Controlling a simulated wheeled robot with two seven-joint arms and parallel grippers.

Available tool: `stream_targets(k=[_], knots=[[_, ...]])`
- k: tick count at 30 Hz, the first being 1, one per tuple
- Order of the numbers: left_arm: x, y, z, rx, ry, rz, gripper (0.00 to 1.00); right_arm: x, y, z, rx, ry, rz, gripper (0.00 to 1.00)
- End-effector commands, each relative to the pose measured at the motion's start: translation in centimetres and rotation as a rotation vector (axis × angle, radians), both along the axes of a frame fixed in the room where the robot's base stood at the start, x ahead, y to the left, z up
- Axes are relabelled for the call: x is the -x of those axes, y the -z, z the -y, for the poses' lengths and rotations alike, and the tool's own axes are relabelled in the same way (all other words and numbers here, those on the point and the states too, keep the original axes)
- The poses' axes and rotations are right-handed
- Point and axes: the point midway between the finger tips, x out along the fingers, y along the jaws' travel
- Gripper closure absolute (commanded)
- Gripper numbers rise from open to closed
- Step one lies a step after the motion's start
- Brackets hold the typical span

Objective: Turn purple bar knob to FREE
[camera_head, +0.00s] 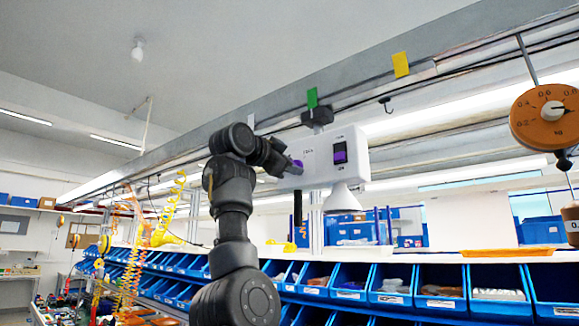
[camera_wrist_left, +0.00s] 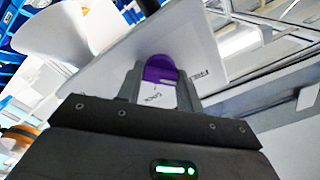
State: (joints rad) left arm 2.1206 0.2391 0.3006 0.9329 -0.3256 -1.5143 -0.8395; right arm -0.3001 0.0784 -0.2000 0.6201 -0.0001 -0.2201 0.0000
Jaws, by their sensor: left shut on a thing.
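A white switch box (camera_head: 320,158) hangs under the overhead rail in the head view. The purple bar knob (camera_head: 297,163) shows as a small purple patch on the box's left part, mostly hidden by my left gripper (camera_head: 288,166). In the left wrist view the purple bar knob (camera_wrist_left: 159,69) sits between the two fingers of my left gripper (camera_wrist_left: 160,88), which is shut on it. Printed labels show on the white panel (camera_wrist_left: 200,58) by the knob; they are too small and tilted to read surely. A purple and black rocker (camera_head: 340,152) is on the box's right part. My right gripper is not in view.
Blue bins (camera_head: 440,290) line the shelf below the box. An orange dial (camera_head: 545,117) hangs at the right. Green (camera_head: 312,97) and yellow (camera_head: 401,64) tags are on the rail. A white cone (camera_head: 343,199) hangs under the box.

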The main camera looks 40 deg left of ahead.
Motion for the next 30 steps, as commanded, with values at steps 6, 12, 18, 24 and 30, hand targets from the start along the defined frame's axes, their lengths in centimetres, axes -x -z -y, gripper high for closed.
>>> stream_targets(k=[6,12,18,24,30], knots=[[-0.11,0.27,-0.03,0.017,0.001,-0.007,0.86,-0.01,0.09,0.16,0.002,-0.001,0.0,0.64],[-0.13,0.28,-0.02,0.017,0.001,-0.007,0.86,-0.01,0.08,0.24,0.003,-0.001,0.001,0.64],[-0.12,0.24,-0.02,0.017,0.001,-0.006,0.51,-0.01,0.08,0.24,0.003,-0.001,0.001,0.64],[-0.09,0.14,0.03,0.016,0.001,-0.003,0.42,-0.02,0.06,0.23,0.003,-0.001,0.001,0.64],[0.26,0.16,0.04,0.015,0.001,0.0,0.42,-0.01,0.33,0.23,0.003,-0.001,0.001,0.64]])
